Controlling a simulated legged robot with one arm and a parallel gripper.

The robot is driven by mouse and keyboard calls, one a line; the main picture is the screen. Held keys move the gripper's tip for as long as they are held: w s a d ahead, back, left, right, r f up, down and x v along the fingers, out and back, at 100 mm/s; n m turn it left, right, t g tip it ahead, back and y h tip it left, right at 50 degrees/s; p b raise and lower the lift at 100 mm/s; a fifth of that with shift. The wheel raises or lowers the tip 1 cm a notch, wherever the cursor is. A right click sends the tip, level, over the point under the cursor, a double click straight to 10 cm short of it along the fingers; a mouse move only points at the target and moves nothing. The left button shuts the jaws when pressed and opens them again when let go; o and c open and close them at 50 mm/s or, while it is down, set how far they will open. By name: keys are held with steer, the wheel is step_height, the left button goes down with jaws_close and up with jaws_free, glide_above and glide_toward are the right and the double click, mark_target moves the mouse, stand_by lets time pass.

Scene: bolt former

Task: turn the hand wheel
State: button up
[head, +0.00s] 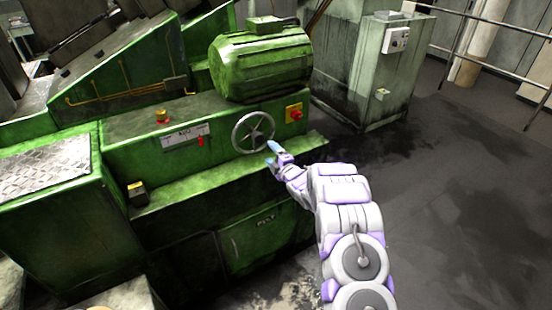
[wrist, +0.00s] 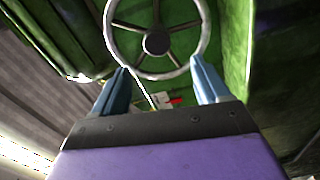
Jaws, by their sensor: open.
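The hand wheel (head: 253,133) is a grey spoked ring on the front of the green machine, below the big green motor. It also shows at the top of the wrist view (wrist: 157,40), with its dark hub near the middle. My gripper (head: 272,153) is just in front of the wheel's lower right rim in the head view. In the wrist view my gripper (wrist: 160,82) is open, its two blue fingers apart on either side of the wheel's lower rim. Nothing is held. I cannot tell whether a finger touches the rim.
A red switch on a yellow plate (head: 294,113) is right of the wheel. A red lever (head: 200,141) and a button (head: 162,117) are left. A green ledge (head: 200,190) juts out below. A grey cabinet (head: 365,65) stands behind; the floor at right is clear.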

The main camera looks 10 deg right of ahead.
steer(key=shift+v, duration=1.55)
steer(key=shift+r, duration=0.1)
